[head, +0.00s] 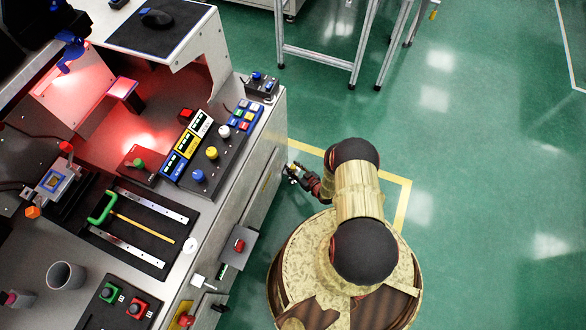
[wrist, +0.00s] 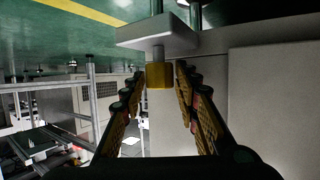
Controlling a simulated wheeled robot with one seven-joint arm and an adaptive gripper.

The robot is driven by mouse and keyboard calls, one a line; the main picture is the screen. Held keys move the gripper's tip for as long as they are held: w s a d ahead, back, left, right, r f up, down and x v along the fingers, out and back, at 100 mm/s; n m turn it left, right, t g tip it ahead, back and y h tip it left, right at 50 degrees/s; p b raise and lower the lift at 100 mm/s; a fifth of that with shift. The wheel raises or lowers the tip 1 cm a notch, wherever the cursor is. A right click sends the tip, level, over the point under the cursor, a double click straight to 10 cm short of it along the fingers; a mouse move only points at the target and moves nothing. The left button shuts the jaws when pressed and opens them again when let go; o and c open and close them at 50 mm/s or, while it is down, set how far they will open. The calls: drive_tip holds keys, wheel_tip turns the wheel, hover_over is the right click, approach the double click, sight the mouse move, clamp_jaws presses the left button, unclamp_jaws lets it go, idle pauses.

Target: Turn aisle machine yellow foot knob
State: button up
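The yellow foot knob (wrist: 159,75) shows in the wrist view as a short yellow cylinder against a pale grey foot block (wrist: 158,34) of the machine. My gripper (wrist: 159,78) has its two fingers spread on either side of the knob, with the knob between the fingertips. Narrow gaps seem to show at both sides, so it looks open and not closed on the knob. In the head view my gripper (head: 292,172) is low beside the right side of the machine (head: 262,185). I cannot clearly make out the foot knob there.
Green floor with a yellow line (head: 403,205) is clear to the right.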

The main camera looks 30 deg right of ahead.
drive_tip(key=shift+w, duration=0.15)
drive_tip(key=shift+c, duration=0.8)
clamp_jaws()
drive_tip(key=shift+a+f+m+h, duration=0.1)
drive_tip(key=shift+m+h, duration=0.2)
drive_tip(key=m+h, duration=0.3)
drive_tip(key=h, duration=0.1)
drive_tip(key=shift+a, duration=0.15)
drive_tip(key=shift+d+m+g+h, duration=0.1)
drive_tip(key=shift+m+g+h, duration=0.5)
drive_tip(key=shift+m+h, duration=0.7)
drive_tip(key=shift+d+m+g+h, duration=0.1)
drive_tip(key=shift+m+g+h, duration=0.5)
drive_tip(key=shift+m+h, duration=0.65)
drive_tip(key=shift+o, duration=0.8)
unclamp_jaws()
